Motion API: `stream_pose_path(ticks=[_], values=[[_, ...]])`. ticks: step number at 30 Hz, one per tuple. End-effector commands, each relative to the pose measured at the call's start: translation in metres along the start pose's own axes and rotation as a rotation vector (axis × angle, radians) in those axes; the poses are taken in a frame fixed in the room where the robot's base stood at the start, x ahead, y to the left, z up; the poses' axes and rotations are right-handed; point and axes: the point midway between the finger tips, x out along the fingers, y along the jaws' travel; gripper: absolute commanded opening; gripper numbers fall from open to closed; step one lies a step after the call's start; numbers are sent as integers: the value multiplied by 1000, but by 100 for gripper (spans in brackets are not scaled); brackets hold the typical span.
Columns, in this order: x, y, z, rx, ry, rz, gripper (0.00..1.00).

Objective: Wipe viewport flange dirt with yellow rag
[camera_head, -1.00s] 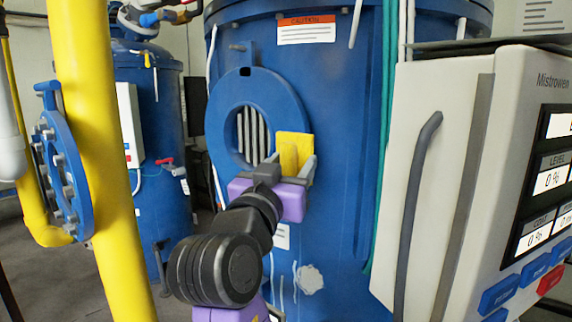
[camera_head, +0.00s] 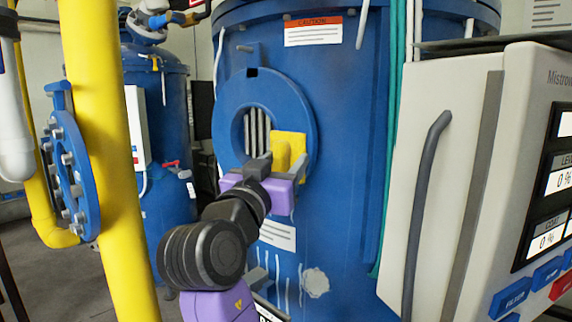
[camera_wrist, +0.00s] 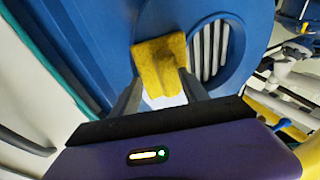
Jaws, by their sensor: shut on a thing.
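The viewport flange (camera_head: 296,99) is a blue ring on the front of the large blue tank, with a barred opening in its middle. My gripper (camera_head: 276,160) is shut on the yellow rag (camera_head: 290,146) and holds it at the lower right part of the ring, by the opening's edge. In the wrist view the rag (camera_wrist: 160,62) sits between my two grey fingers, in front of the flange (camera_wrist: 257,35) and left of the bars. I cannot tell whether the rag touches the ring. I cannot make out any dirt on the flange; the rag and gripper hide part of it.
A yellow pipe (camera_head: 104,150) with a blue bolted flange (camera_head: 72,170) stands at the left. A beige control cabinet (camera_head: 450,150) with a grey handle (camera_head: 424,205) stands close at the right. A green hose (camera_head: 391,140) runs down the tank (camera_head: 345,190).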

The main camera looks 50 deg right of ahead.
Motion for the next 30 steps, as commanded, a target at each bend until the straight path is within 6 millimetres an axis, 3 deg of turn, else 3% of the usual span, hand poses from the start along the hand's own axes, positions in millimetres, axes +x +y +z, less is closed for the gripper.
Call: stream_pose_path(ticks=[5,22,30], values=[[-2,0,0,0,0,2,0],[-50,-15,-10,1,2,-1,0],[-56,-17,-12,1,1,0,0]])
